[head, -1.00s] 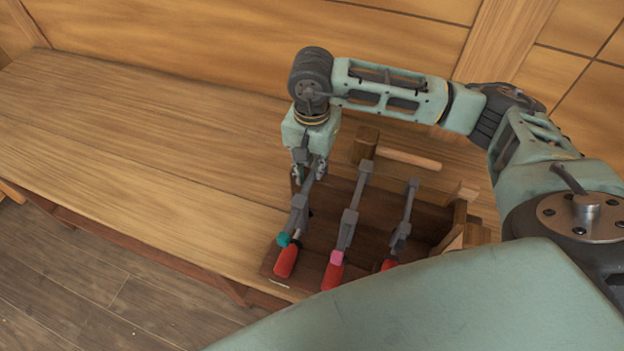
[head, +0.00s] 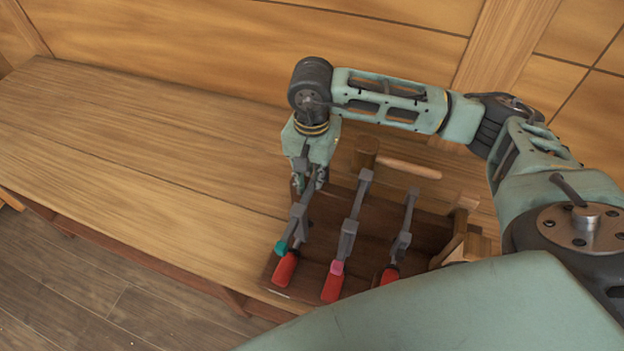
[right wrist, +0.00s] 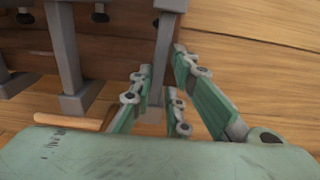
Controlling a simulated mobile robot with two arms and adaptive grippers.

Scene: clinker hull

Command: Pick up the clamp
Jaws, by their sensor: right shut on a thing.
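Several clamps with grey bars and red handles stand side by side in a dark wooden rack (head: 317,285). The leftmost is a clamp with a teal mark (head: 299,219). The middle is a clamp with a pink mark (head: 349,230); another red-handled clamp (head: 403,240) is at the right. My right gripper (head: 308,183) is shut on the upper bar of the teal-marked clamp. In the right wrist view this clamp's grey bar (right wrist: 163,48) runs between the green fingers (right wrist: 160,80). The clamp appears to be still at the rack. My left gripper is not in view.
A wooden mallet (head: 364,153) with a pale handle lies behind the rack. Wooden blocks or tools (head: 458,243) stand at the rack's right end. The bench (head: 130,150) is clear to the left. A panelled wall (head: 250,45) rises behind it.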

